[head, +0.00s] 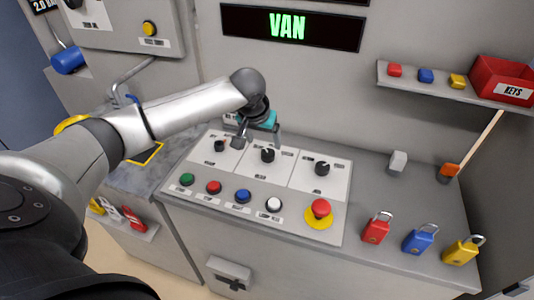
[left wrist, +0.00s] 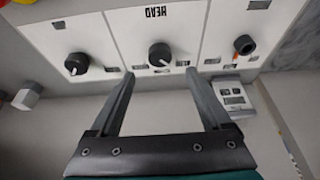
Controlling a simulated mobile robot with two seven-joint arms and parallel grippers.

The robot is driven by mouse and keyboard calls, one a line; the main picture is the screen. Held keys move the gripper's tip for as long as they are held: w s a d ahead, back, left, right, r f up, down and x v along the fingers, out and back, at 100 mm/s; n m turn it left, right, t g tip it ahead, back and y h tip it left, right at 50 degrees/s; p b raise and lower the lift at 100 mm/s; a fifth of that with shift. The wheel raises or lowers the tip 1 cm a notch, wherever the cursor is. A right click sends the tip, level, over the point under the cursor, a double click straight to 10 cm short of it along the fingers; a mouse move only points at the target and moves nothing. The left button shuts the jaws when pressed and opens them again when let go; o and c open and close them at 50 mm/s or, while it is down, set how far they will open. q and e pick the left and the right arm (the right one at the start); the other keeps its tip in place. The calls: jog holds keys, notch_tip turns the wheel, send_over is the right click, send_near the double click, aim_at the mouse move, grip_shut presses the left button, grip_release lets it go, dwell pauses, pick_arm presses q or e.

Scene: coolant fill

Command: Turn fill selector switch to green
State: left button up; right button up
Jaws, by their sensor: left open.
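Three black selector knobs sit on white plates of the sloped panel: left (head: 220,146), middle (head: 267,155) and right (head: 322,168). Their labels are too small to tell which is the fill selector. My left gripper (head: 259,138) is open and empty, above the back of the panel by the middle knob. In the left wrist view its fingertips (left wrist: 160,73) point toward the middle knob (left wrist: 159,55), which appears between and just beyond them, apparently untouched. The left knob, with an orange mark beside it, shows there at right (left wrist: 244,45). My right gripper is out of view.
Green (head: 187,179), red (head: 214,187), blue (head: 243,196) and white (head: 273,204) buttons line the panel front, beside a red emergency button (head: 320,208). Padlocks (head: 418,239) stand at right. A display (head: 290,27) reads "VAN". A shelf (head: 440,92) projects at upper right.

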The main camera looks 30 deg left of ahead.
aim_at(267, 154)
pick_arm(q)
jog(key=b+x, duration=0.1)
jog(key=x, duration=0.7)
jog(key=shift+w, duration=0.1)
grip_shut()
dwell(0.5)
